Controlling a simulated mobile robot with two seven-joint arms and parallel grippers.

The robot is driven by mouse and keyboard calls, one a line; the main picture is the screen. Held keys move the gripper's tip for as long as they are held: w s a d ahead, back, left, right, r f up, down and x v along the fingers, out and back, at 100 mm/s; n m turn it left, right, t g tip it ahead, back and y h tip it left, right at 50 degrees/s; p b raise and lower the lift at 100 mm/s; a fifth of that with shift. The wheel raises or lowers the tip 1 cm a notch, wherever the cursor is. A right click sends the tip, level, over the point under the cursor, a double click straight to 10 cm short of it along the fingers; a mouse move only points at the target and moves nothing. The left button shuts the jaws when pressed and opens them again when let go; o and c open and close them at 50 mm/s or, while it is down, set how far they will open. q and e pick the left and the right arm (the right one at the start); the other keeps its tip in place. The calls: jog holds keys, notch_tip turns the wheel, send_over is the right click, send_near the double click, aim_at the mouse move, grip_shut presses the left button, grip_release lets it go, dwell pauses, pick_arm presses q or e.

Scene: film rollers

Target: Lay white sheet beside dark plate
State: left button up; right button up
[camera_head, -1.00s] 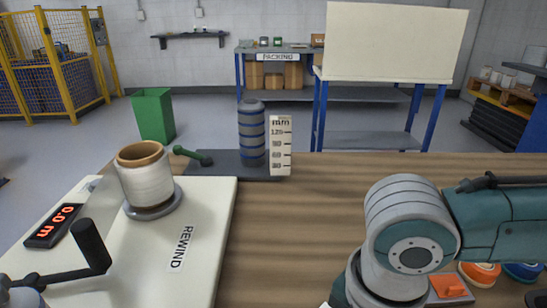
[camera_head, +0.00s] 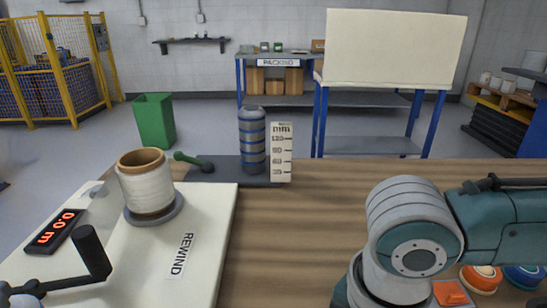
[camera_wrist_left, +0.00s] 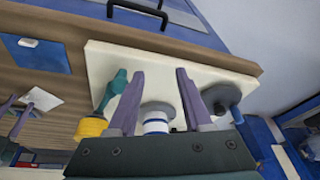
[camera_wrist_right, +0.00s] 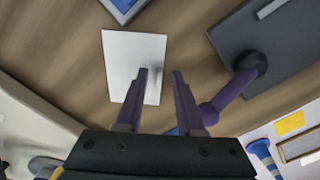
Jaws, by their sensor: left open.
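The white sheet (camera_wrist_right: 122,62) lies flat on the wooden table in the right wrist view. The dark plate (camera_wrist_right: 228,28) is at upper right there, apart from the sheet, with bare wood between them. In the head view the dark plate (camera_head: 230,178) lies beyond the rewind board; no sheet shows there. My right gripper (camera_wrist_right: 160,72) is open and empty, its left fingertip overlapping the sheet's lower right part in view; I cannot tell contact. My left gripper (camera_wrist_left: 160,72) is open and empty over the cream board (camera_wrist_left: 110,62). Both grippers are out of the head view.
A banded roller (camera_head: 251,140), a mm scale (camera_head: 281,153) and a green handle (camera_head: 190,159) are on or beside the plate. A white spool (camera_head: 146,190) stands on the rewind board. Orange (camera_head: 480,279) and blue pieces lie at right, near my right arm. The middle table is clear.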

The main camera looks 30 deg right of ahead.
notch_tip(320, 180, up, 11)
jog(key=p, duration=0.3)
jog(key=s+a+m+t+y, duration=0.2)
jog(key=a+m+t, duration=0.1)
jog(key=a+m, duration=0.65)
jog(key=s+d+m, duration=0.1)
jog(key=d+m, duration=0.1)
jog(key=m, duration=0.1)
jog(key=s+d+m+h, duration=0.1)
jog(key=d+m, duration=0.2)
jog(key=s+d+m, duration=0.1)
jog(key=d+m, duration=0.1)
jog(key=m, duration=0.1)
jog(key=shift+s+d+m+t+h, duration=0.25)
jog(key=shift+d+t+h, duration=0.05)
jog(key=shift+d+h, duration=0.1)
pick_arm(q)
notch_tip(320, 180, up, 3)
jog(key=shift+r, duration=0.15)
